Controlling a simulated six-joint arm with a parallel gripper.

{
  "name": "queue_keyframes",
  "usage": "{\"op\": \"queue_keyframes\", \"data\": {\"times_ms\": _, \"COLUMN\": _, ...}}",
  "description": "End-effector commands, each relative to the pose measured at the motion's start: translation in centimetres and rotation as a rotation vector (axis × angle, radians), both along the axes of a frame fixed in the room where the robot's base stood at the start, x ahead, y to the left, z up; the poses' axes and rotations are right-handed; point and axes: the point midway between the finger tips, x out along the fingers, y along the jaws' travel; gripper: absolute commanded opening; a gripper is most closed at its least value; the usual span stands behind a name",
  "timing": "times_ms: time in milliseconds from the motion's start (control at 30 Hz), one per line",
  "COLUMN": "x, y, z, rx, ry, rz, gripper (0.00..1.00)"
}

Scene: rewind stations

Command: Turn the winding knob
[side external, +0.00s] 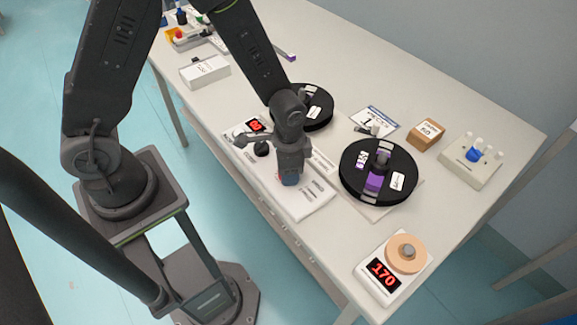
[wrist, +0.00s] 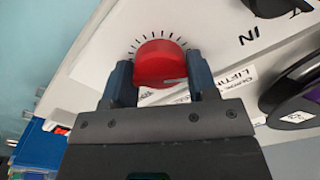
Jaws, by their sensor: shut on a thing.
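A round red knob (wrist: 160,62), which I take to be the winding knob, sits on a white panel (wrist: 112,60) with black tick marks around it.
A black reel (side external: 350,180) with purple parts stands right of my gripper, and another black reel (side external: 318,112) stands behind it. A small black knob (side external: 261,149) and a red display (side external: 254,126) are close on the left. A display reading 170 (side external: 384,275) stands at the near right corner.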

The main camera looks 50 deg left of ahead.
Motion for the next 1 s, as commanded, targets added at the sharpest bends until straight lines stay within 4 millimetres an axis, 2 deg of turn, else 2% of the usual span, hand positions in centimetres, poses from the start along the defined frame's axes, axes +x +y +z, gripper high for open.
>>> {"op": "queue_keyframes", "data": {"times_ms": 433, "x": 0.00, "y": 0.00, "z": 0.03, "rx": 0.000, "ry": 0.001, "rz": 0.350, "gripper": 0.29}}
{"op": "queue_keyframes", "data": {"times_ms": 800, "x": -0.01, "y": 0.01, "z": 0.04, "rx": 0.000, "ry": 0.001, "rz": 0.383, "gripper": 0.29}}
{"op": "queue_keyframes", "data": {"times_ms": 833, "x": 0.00, "y": 0.00, "z": 0.04, "rx": 0.000, "ry": 0.001, "rz": 0.383, "gripper": 0.55}}
{"op": "queue_keyframes", "data": {"times_ms": 1000, "x": 0.00, "y": 0.00, "z": 0.03, "rx": 0.000, "ry": 0.000, "rz": 0.382, "gripper": 0.71}}
